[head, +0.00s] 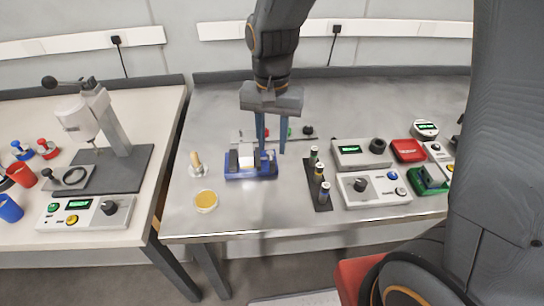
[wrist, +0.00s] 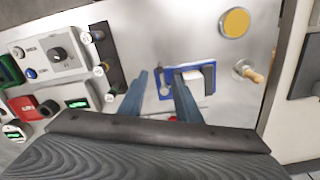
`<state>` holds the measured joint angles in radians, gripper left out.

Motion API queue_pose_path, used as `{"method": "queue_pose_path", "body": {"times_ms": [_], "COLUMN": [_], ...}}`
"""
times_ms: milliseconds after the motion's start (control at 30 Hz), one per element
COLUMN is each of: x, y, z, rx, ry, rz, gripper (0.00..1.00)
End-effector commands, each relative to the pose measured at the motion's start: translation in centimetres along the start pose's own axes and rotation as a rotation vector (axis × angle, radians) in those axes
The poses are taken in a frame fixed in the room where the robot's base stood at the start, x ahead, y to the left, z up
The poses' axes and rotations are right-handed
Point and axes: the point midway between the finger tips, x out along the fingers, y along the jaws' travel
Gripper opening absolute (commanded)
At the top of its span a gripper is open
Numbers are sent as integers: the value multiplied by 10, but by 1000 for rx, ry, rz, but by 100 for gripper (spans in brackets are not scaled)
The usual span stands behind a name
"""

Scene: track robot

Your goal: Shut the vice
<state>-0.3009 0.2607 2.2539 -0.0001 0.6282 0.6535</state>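The blue vice (head: 250,172) stands on the grey metal bench, left of its middle. Grey jaws and a pale block (head: 246,160) between them show on top; the wrist view also shows the vice (wrist: 207,92) and the block (wrist: 191,77). I cannot tell whether the jaws touch the block. My gripper (head: 271,150) points down at the vice's right end, its two blue fingers apart with nothing between them. In the wrist view my gripper (wrist: 160,76) has one finger across part of the vice and the other beside it, over bare bench.
A black rack of small bottles (head: 318,185) stands close to the right of the vice. A wooden-handled tool (head: 197,166) and a yellow disc (head: 206,201) are to its left. A black knob (head: 307,130) lies behind. Control boxes (head: 374,188) fill the right.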

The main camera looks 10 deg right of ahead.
Motion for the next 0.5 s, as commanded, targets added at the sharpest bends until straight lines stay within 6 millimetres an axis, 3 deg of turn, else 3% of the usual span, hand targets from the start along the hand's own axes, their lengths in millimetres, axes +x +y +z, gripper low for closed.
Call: {"method": "queue_pose_path", "body": {"times_ms": [233,500], "x": [37,57], "y": [1,0], "z": [1,1], "rx": [-2,-3], "ry": [-2,0], "rz": [2,0], "gripper": [31,31]}}
